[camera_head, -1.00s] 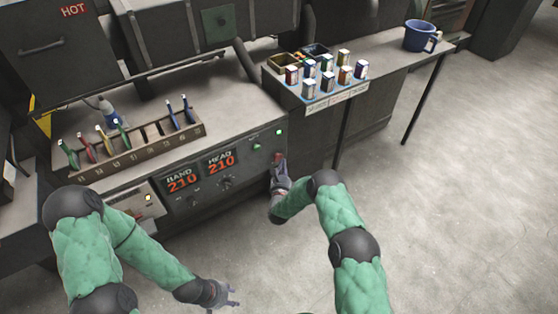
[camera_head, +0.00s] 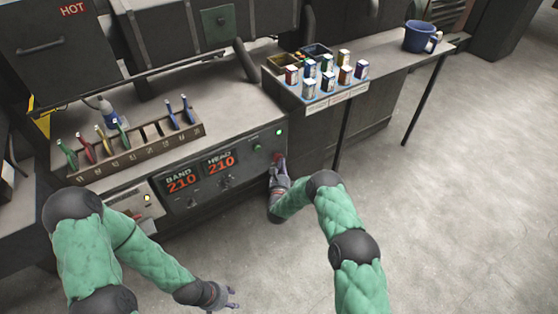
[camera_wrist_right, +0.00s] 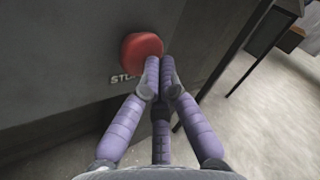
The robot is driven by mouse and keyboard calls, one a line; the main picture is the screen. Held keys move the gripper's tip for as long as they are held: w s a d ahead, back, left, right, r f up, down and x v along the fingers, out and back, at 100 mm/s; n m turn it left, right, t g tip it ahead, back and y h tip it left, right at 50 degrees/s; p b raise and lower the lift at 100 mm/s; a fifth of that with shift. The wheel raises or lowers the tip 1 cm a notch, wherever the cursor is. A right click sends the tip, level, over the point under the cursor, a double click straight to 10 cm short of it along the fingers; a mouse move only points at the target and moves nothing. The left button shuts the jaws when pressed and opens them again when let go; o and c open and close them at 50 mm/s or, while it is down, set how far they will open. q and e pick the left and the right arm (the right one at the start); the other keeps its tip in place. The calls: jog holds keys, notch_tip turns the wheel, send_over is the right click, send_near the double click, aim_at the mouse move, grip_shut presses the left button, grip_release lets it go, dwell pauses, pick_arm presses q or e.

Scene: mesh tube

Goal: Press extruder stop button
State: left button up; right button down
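The red stop button (camera_wrist_right: 141,47) is a round knob on the dark panel face in the right wrist view, with a partly covered "STO…" label below it. In the head view the button (camera_head: 276,157) shows small at the panel's right end. My right gripper (camera_wrist_right: 159,62) has its purple fingers drawn together, with the tips at the button's right edge; I cannot tell whether they touch or press it. It also shows in the head view (camera_head: 279,164). My left gripper (camera_head: 234,297) is low over the floor, fingers apart and empty, away from the panel.
The control panel has red 210 displays (camera_head: 200,172), knobs and a lit green lamp (camera_head: 279,132) above the button. A tool rack (camera_head: 130,152) stands on the machine ledge. Floor at right is clear.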

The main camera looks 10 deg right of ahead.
jog(key=shift+w+a+b, duration=0.2)
jog(key=shift+w+b, duration=0.25)
jog(key=shift+w, duration=0.05)
dwell(0.5)
jog(key=shift+s+r, duration=0.1)
dwell(0.3)
jog(key=shift+s+d+p, duration=0.2)
jog(key=shift+s+p, duration=0.1)
jog(key=shift+s, duration=0.2)
jog(key=shift+s+d+p, duration=0.2)
jog(key=shift+s+p, duration=0.1)
jog(key=shift+s, duration=0.2)
jog(key=s, duration=0.1)
jog(key=s+d+p, duration=0.1)
jog(key=s, duration=0.1)
jog(key=s+p, duration=0.1)
jog(key=shift+s+d, duration=0.35)
jog(key=shift+s, duration=0.05)
dwell(0.5)
